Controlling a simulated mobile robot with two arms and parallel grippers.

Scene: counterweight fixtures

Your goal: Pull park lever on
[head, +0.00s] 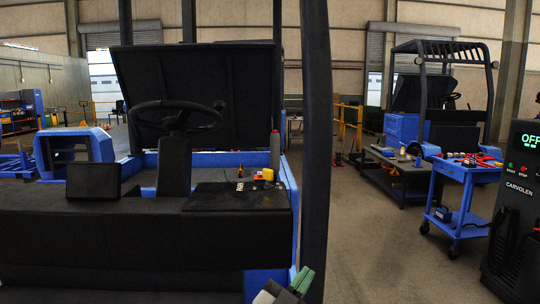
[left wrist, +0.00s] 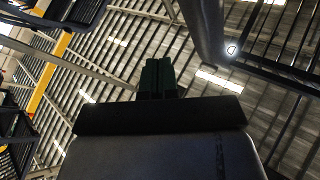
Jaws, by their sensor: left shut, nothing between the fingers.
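The blue and black forklift (head: 285,180) fills the left half of the head view. An upright grey handle (head: 275,147) stands at the right end of its console; it may be the park lever, but I cannot tell for sure. My left gripper (head: 304,278) is low in the head view, beside the forklift's front right corner and well below the handle, touching nothing that I can see. Its green fingers also show in the left wrist view (left wrist: 157,78), pressed together and empty, pointing up at the roof. My right gripper is not in view.
A dark upright post (head: 317,120) stands just right of the console. The steering wheel (head: 175,118) and a small dark screen (head: 93,181) are farther left. A blue cart (head: 462,195) and a black charger cabinet (head: 515,200) stand right. The floor between is clear.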

